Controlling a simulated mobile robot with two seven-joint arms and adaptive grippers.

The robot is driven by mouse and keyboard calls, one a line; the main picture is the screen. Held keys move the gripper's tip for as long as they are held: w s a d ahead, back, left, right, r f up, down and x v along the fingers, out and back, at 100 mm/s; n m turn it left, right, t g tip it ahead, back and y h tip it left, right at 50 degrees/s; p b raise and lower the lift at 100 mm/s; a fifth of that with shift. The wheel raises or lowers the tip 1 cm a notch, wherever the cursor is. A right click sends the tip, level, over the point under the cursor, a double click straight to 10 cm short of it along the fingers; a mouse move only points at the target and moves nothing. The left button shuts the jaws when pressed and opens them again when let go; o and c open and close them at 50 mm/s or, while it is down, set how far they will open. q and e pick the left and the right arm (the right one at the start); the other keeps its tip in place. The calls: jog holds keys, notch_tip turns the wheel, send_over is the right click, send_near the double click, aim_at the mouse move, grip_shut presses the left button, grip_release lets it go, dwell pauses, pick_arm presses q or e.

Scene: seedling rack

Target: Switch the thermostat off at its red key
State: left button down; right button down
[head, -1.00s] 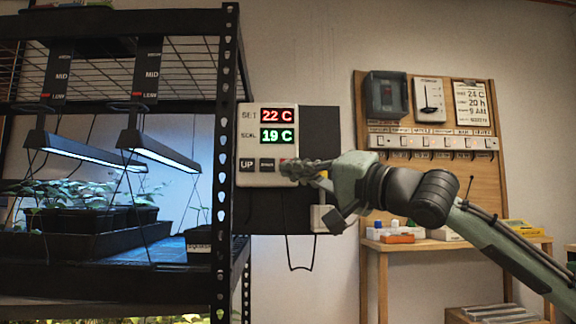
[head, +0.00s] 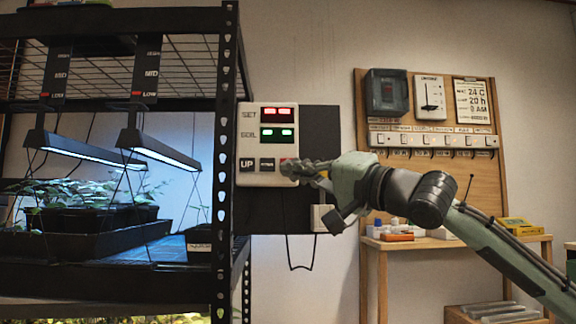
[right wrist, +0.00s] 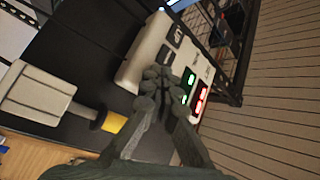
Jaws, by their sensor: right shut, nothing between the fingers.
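The white thermostat (head: 246,136) is fixed on a dark panel beside the rack's post. Its SET window (head: 277,115) shows red dashes and its SOIL window (head: 277,134) shows green dashes. The UP key (head: 247,165) and a second dark key (head: 267,163) are in the bottom row. The red key (head: 284,161) is mostly hidden behind my right gripper (head: 288,168), which is shut and empty with its tips at the thermostat's lower right corner. In the right wrist view the shut fingertips (right wrist: 163,78) overlap the thermostat (right wrist: 146,54). My left gripper is out of view.
The black rack (head: 228,200) with lamps and seedling trays stands directly left of the thermostat. A white plug (head: 321,216) sits below the gripper. A wooden board (head: 435,180) with devices and a small table are at right.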

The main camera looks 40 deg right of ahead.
jog(key=shift+s+a, duration=0.15)
jog(key=shift+s, duration=0.15)
jog(key=s+a, duration=0.1)
jog(key=s+a+b, duration=0.1)
jog(key=s, duration=0.1)
jog(key=s+a, duration=0.1)
jog(key=s, duration=0.1)
jog(key=shift+a+b, duration=0.1)
jog(key=shift+b, duration=0.2)
jog(key=shift+w+f, duration=0.1)
dwell(2.3)
